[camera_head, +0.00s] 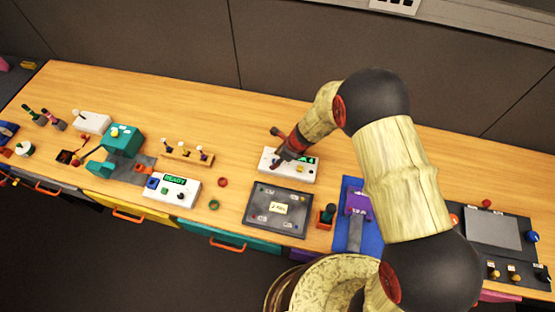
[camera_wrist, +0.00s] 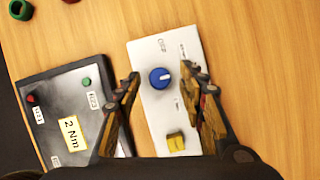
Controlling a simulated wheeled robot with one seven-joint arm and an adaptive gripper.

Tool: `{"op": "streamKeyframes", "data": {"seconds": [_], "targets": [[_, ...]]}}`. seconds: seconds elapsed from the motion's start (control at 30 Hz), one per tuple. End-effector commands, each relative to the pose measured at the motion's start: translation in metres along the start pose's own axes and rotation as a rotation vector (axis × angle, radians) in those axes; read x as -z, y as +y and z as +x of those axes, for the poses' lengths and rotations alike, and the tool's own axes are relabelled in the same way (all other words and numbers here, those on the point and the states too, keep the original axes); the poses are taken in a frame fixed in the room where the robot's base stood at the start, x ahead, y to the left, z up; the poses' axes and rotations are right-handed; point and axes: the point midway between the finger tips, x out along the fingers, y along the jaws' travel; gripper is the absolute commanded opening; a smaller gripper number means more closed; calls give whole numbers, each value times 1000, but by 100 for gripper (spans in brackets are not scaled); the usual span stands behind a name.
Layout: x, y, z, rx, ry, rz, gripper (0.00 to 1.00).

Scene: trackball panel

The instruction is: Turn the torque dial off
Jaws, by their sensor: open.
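The white torque box (camera_head: 297,178) lies on the wooden bench, with a green display partly hidden by my arm in the head view. Its blue dial (camera_wrist: 160,78) shows in the wrist view, with a white pointer mark near its top right. A yellow button (camera_wrist: 176,142) is on the same white box (camera_wrist: 155,112). My gripper (camera_wrist: 161,74) is open, and its fingers stand on either side of the dial in the picture, with visible gaps. I cannot tell how high the fingertips are over the box. In the head view my gripper (camera_head: 279,160) hides the dial.
A dark tray (camera_head: 252,222) with a yellow "2 Nm" card (camera_wrist: 72,133) lies beside the box. A second white box (camera_head: 165,203) reads READY. A blue mat (camera_head: 347,240) is to the right. Bare wood (camera_head: 230,130) lies behind the box.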

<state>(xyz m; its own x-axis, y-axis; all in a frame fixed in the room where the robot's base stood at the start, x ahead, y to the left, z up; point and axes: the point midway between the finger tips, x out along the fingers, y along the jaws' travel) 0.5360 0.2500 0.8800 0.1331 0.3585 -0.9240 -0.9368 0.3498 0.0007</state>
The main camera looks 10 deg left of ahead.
Motion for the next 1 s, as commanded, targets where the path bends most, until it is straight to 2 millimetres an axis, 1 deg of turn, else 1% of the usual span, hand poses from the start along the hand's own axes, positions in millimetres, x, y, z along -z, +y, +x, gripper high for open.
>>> {"op": "streamKeyframes", "data": {"seconds": [0.2, 0.9, 1.0], "targets": [[0, 0, 0, 0, 0, -1, 40], [0, 0, 0, 0, 0, -1, 0], [0, 0, 0, 0, 0, -1, 0]]}}
